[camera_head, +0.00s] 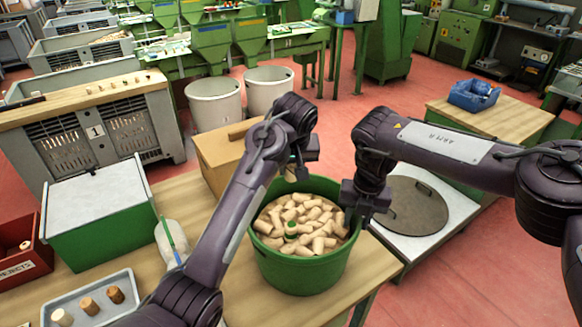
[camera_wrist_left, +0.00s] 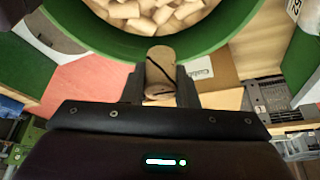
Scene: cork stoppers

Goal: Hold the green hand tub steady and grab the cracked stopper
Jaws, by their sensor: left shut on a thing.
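The green hand tub (camera_head: 300,273) stands upright on the wooden table, filled with pale cork stoppers. My left gripper (camera_head: 297,170) is above the tub's far rim. In the left wrist view, my left gripper (camera_wrist_left: 161,88) is shut on the cracked stopper (camera_wrist_left: 160,67), a cork with a dark line across its side. The tub's green rim and corks show beyond it. My right gripper (camera_head: 358,215) is at the tub's right rim, pointing down. Its fingers are partly hidden, so I cannot tell whether they are closed on the rim.
A cardboard box (camera_head: 222,152) stands behind the tub. A round metal lid (camera_head: 414,205) lies to the right. A grey tray (camera_head: 95,301) with three stoppers, a red bin (camera_head: 22,262) and a green-sided box (camera_head: 104,235) are at left. A green-topped piece (camera_head: 291,228) lies among the corks.

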